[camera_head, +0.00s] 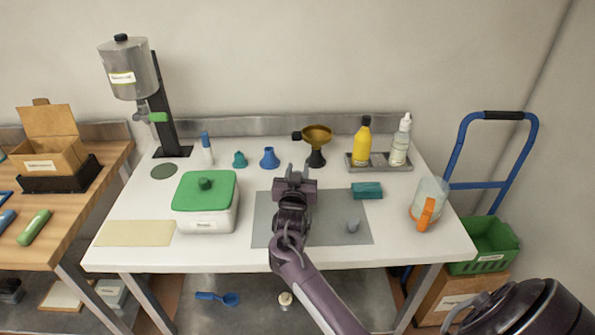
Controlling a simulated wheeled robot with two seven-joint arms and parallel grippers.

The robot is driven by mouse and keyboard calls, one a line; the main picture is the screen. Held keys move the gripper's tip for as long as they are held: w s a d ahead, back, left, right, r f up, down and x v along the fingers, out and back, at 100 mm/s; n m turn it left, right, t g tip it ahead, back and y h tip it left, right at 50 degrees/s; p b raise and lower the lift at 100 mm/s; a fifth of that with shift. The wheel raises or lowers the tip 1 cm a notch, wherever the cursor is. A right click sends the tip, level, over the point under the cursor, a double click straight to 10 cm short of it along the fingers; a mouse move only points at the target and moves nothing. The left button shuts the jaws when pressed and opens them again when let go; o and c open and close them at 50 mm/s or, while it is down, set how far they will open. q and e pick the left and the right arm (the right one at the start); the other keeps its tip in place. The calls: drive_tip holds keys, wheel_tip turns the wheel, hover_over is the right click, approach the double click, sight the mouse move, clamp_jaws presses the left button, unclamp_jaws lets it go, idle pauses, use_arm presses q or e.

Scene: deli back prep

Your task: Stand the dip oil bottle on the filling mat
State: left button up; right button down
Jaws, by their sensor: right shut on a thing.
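My right gripper (292,171) is over the back part of the grey mat (262,226) in the middle of the white table. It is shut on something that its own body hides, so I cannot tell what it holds. A yellow bottle with a dark cap (362,143) and a clear bottle with a white top (400,143) stand upright in a grey tray (378,165) at the back right. A small white bottle with a blue cap (207,150) stands at the back left. I cannot tell which item is the dip oil bottle. My left gripper is out of view.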

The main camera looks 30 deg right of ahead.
drive_tip(key=shift+f+b, duration=0.45)
drive_tip(key=shift+f, duration=0.1)
idle(0.9)
drive_tip(key=c, duration=1)
unclamp_jaws()
drive_tip(key=shift+s+a, duration=0.1)
drive_tip(key=shift+p+v, duration=0.8)
drive_tip(key=shift+v, duration=0.35)
drive_tip(key=p+v, duration=0.2)
drive_tip(key=v, duration=0.3)
drive_tip(key=shift+s+a+p, duration=0.15)
drive_tip(key=shift+s+p, duration=0.05)
drive_tip(key=shift+p, duration=0.2)
